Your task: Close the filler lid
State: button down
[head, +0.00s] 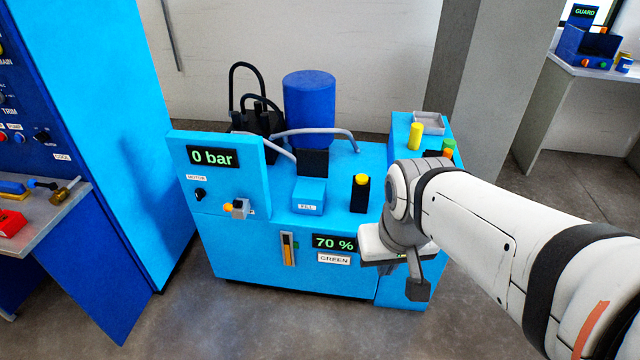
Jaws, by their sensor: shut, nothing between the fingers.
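The filler (309,208) is a small blue box labelled FILL on top of the blue machine, in the middle of the head view. A dark panel (312,162) stands upright at its back edge and looks like the filler lid, raised. My gripper (416,288) is shut and empty, pointing down in front of the machine's right part. It is to the right of and lower in the picture than the filler, and apart from it. My wrist hides part of the machine's right top and front.
A black post with a yellow top (362,180) stands right of the filler. A blue cylinder (309,110) and a grey pipe (325,133) are behind it. A panel reading 0 bar (228,180) rises at left. A yellow cylinder (415,136) and grey tray (428,124) are at right.

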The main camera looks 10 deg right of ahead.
aim_at(314, 163)
jog(key=u, duration=0.35)
jog(key=i, duration=1.6)
jog(key=z, duration=0.45)
